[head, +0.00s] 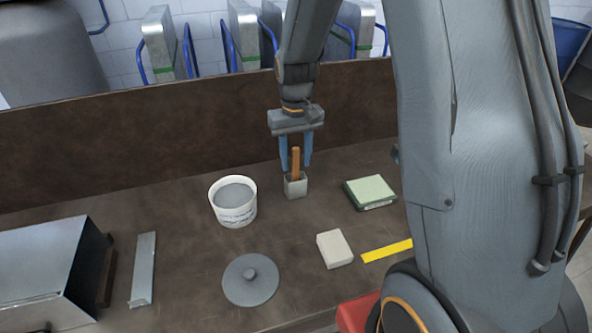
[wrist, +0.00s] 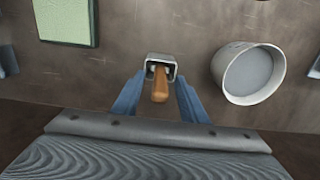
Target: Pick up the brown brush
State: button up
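The brown brush (head: 295,161) stands upright with its handle up in a small grey square holder (head: 295,187). Its brown handle also shows from above in the wrist view (wrist: 160,88); its lower end is hidden inside the holder (wrist: 161,60). My gripper (head: 295,168) points down over the holder, with one blue finger on each side of the handle. In the wrist view my gripper (wrist: 161,80) is open, with a gap between each finger and the handle. The fingertips are close to the holder's rim.
A white tub (head: 234,218) with grey contents stands left of the holder. A green-topped block (head: 370,192) lies to the right. A grey lid (head: 250,281), a pale block (head: 335,250) and a yellow strip (head: 387,251) lie nearer. A metal duct (head: 40,270) stands left.

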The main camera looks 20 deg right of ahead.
jog(key=shift+f, duration=0.4)
grip_shut()
jog(key=shift+r, duration=0.1)
